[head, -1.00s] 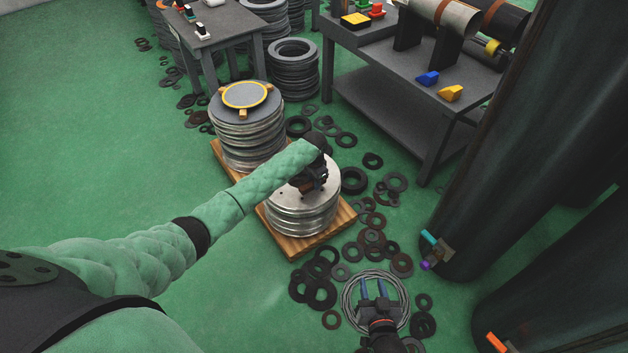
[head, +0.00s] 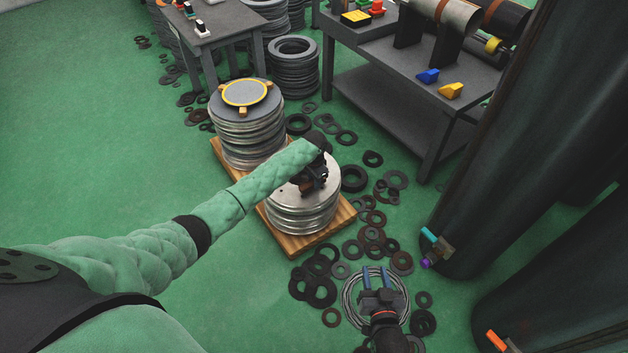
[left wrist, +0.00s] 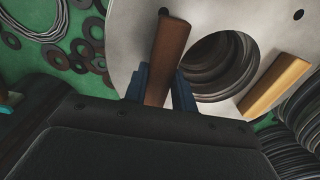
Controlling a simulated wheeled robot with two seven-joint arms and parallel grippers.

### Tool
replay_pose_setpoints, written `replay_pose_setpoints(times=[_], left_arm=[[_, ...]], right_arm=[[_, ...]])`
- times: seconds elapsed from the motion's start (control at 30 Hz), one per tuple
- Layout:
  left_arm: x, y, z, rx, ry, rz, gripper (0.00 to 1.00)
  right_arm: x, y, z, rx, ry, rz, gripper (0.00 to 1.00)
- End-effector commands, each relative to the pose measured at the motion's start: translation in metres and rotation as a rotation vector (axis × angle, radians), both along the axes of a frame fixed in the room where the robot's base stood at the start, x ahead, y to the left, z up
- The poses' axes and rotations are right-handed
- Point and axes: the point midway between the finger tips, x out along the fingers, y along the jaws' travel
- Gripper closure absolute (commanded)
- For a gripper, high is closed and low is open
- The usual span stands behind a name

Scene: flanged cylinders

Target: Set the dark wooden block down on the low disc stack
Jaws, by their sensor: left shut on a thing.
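The low disc stack (head: 300,212) of pale metal discs stands on the near part of a wooden pallet. My left gripper (head: 309,188) is over its top, mostly hidden by its own wrist. In the left wrist view the blue fingers (left wrist: 160,88) are shut on the dark wooden block (left wrist: 168,55), above the pale top disc (left wrist: 135,30) and beside its round centre hole. I cannot tell whether the block touches the disc. A lighter wooden block (left wrist: 275,85) lies on the disc across the hole. My right gripper (head: 382,279) is open and empty above a wire coil.
A taller disc stack (head: 245,140) with a yellow ring on top stands behind on the same pallet (head: 340,222). Loose dark rings (head: 371,237) litter the floor to the right. A grey workbench (head: 400,95) and dark drums (head: 520,140) stand at the right. The floor at left is clear.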

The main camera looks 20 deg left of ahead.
Motion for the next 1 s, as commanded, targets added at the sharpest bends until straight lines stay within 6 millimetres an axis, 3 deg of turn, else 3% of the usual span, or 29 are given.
replay_pose_setpoints(times=[0.27,1.0], left_arm=[[0.0,0.0,-0.001,0.0,0.0,0.0,0.96],[0.0,0.0,-0.011,-0.001,-0.001,0.0,0.96]], right_arm=[[-0.007,0.0,-0.006,-0.001,0.015,0.0,0.64],[0.004,0.0,0.001,-0.001,-0.004,0.0,0.64]])
